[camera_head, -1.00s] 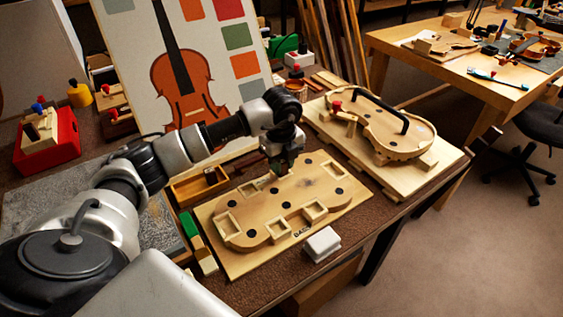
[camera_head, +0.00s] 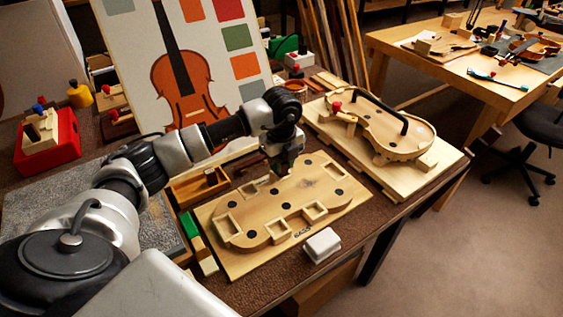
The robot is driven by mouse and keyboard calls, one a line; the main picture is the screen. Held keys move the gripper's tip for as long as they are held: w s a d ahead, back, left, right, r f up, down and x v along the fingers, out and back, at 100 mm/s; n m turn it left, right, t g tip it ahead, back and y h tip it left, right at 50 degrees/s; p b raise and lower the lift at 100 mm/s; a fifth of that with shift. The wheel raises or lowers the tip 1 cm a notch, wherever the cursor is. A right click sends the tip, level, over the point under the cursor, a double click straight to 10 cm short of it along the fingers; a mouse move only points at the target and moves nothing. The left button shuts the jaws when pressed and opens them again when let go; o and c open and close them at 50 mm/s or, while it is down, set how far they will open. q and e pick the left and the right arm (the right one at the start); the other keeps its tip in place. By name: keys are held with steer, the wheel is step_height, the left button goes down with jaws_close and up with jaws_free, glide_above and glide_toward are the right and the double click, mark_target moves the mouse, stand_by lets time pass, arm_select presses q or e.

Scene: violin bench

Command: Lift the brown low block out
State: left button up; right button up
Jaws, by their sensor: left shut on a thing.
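My left gripper (camera_head: 282,169) is over the back edge of the violin-shaped wooden form (camera_head: 292,188), at its far pockets. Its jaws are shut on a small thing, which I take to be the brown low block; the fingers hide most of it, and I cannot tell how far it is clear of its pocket. The form lies flat on a pale board (camera_head: 241,264) and has several square pockets and dark round holes. My right gripper is not in view.
A shallow wooden tray (camera_head: 187,196) stands left of the form. Green and pale blocks (camera_head: 190,224) lie along the board's left edge. A white block (camera_head: 322,244) sits at the front. A second violin fixture with a black handle (camera_head: 383,109) is at the right.

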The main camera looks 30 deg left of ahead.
arm_select(q)
steer(key=shift+r+p, duration=0.6)
steer(key=shift+r, duration=0.1)
steer(key=shift+r+p, duration=0.65)
steer(key=shift+r, duration=0.2)
steer(key=shift+r+p, duration=0.65)
steer(key=shift+r, duration=0.45)
step_height(320, 180, up, 7)
steer(key=p, duration=0.6)
